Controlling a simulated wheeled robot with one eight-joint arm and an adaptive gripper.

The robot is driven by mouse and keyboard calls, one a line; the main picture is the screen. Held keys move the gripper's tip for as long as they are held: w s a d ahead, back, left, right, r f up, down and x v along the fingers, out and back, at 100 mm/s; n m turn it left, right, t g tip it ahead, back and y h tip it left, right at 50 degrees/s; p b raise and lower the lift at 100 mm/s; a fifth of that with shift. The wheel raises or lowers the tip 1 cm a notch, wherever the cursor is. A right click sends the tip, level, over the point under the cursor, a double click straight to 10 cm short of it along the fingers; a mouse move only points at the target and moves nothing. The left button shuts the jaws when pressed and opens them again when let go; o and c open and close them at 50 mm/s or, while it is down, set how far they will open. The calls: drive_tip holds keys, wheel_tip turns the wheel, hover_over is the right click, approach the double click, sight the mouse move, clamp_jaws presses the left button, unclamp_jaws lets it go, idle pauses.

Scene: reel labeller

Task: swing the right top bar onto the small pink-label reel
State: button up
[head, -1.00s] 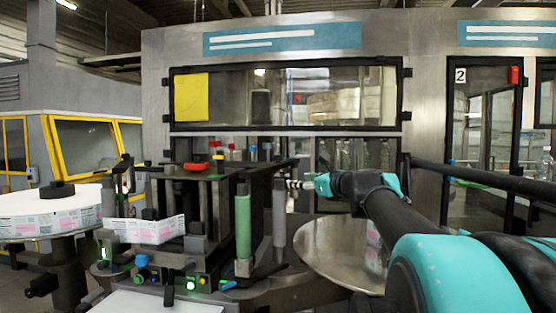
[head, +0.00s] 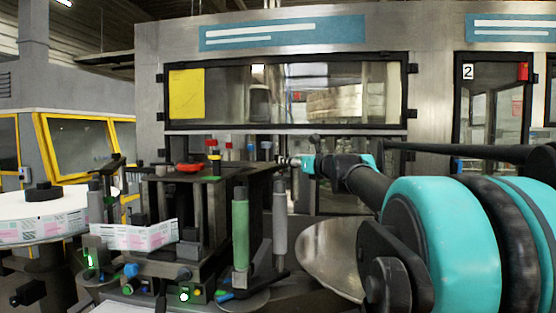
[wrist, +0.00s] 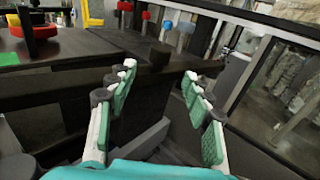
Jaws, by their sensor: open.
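The right top bar (head: 258,169) is a dark bar along the top of the labeller, left of my gripper (head: 284,161) in the head view. The small pink-label reel is not visible now; my arm covers that side. A round metal plate (head: 325,255) shows partly behind my arm.
A large white reel with pink labels (head: 40,228) stands at the far left. A label strip (head: 135,236) runs into the labeller. A green roller (head: 240,228) and a grey roller (head: 279,220) stand upright under the bar. A windowed machine wall (head: 290,95) is behind.

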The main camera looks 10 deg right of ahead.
drive_tip(key=x, duration=0.9)
drive_tip(key=shift+w+a, duration=0.1)
drive_tip(key=shift+w, duration=0.1)
clamp_jaws()
